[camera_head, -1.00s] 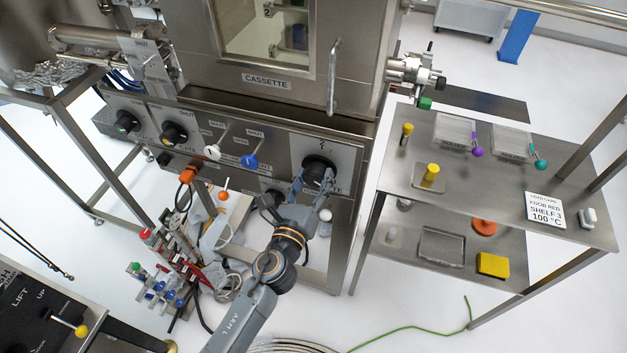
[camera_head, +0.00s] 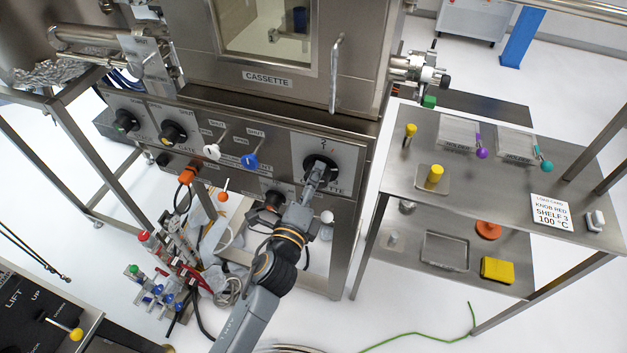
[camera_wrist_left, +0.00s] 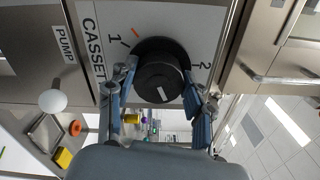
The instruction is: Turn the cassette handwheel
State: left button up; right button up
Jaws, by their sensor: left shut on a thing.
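The cassette handwheel (camera_head: 321,163) is a black round knob on the steel front panel, below the CASSETTE door. In the left wrist view the handwheel (camera_wrist_left: 158,80) has a white mark on its face, with numbers 1 and 2 and a red tick on the plate around it. My left gripper (camera_head: 317,173) is shut on it. In the wrist view its fingers (camera_wrist_left: 158,95) lie on either side of the knob. The gripper hides part of the knob and its plate in the head view. My right gripper is not in view.
White (camera_head: 212,151) and blue (camera_head: 249,160) lever knobs sit left of the handwheel. A two-level steel shelf (camera_head: 500,195) stands to the right with several parts and a card (camera_head: 551,212). A window (camera_head: 262,45) above shows the chamber's inside. A white ball (camera_head: 327,216) sits below right.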

pick_arm(q)
jog(key=shift+f+n+p, duration=0.15)
jog(key=shift+n+p, duration=0.1)
jog(key=shift+n, duration=3)
jog(key=shift+f+n+p, duration=0.1)
jog(key=shift+n+p, duration=0.15)
jog(key=shift+n, duration=3)
jog(key=o, duration=1.1)
jog(key=shift+o, duration=0.2)
jog(key=v, duration=1.2)
